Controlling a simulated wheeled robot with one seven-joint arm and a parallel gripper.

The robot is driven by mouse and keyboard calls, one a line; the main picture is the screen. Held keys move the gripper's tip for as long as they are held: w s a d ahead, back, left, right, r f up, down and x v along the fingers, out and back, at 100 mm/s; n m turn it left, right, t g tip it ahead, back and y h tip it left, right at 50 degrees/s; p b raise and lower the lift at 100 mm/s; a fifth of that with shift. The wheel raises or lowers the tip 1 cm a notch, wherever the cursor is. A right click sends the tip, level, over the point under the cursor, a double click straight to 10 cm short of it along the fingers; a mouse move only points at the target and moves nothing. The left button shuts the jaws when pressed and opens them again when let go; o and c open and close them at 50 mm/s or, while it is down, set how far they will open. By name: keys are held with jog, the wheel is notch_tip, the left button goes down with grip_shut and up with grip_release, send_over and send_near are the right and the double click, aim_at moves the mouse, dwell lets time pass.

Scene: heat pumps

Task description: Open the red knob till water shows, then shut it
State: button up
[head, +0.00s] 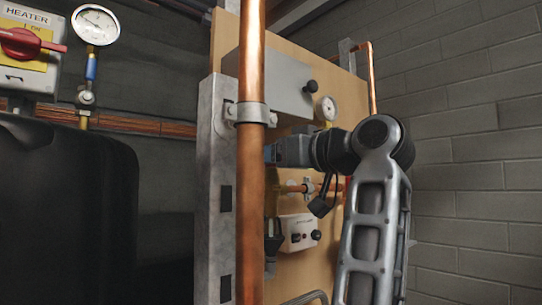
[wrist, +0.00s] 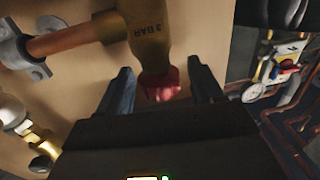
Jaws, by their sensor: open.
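The red knob (wrist: 159,84) sits at the end of a brass valve body (wrist: 150,35) marked "3 BAR" in the wrist view. My gripper (wrist: 157,78) is open, with one dark finger on each side of the knob. I cannot tell whether the fingers touch it. No water shows in the wrist view. In the head view my arm reaches to the wooden board, and the copper pipe and steel post hide the gripper's tips and the red knob.
A vertical copper pipe (head: 251,190) and a steel post (head: 213,185) stand in front of the wooden board (head: 331,253). A black tank (head: 65,210) and a heater switch box (head: 27,47) with a red rotary handle are at the left. A brick wall (head: 465,170) is at the right.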

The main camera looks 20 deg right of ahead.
jog(key=c, duration=0.9)
jog(key=shift+c, duration=0.2)
jog(key=shift+m+h, duration=0.3)
jog(key=shift+h, duration=0.1)
jog(key=m+h, duration=0.1)
jog(key=h, duration=0.1)
jog(key=m+t+h, duration=0.1)
jog(key=m+h, duration=0.1)
jog(key=h, duration=0.1)
jog(key=shift+t+p, duration=0.3)
jog(key=shift+p, duration=0.05)
jog(key=shift+m+h, duration=1.3)
jog(key=shift+h, duration=0.5)
jog(key=shift+r, duration=0.1)
